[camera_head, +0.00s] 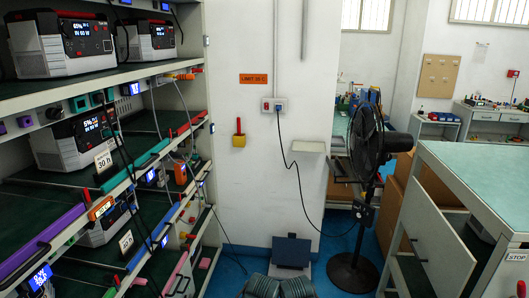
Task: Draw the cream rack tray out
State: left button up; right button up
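The tall rack (200,120) stands along the left side, with several shelf levels and coloured front bars. A purple bar (48,240), a teal bar (138,166), a red bar (186,122) and a pink bar (176,271) show along the shelf fronts. I cannot make out a cream tray front for certain. Cables and the steep angle partly hide the shelf fronts. Neither of my grippers can be made out in this view.
Chargers with lit displays (84,46) stand on the shelves, with loose cables hanging in front. A black pedestal fan (366,140) stands right of the wall pillar. A green-topped bench (480,180) with an open door is at right. Blue floor shows between.

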aim_at(154, 184)
jog(key=i, duration=2.15)
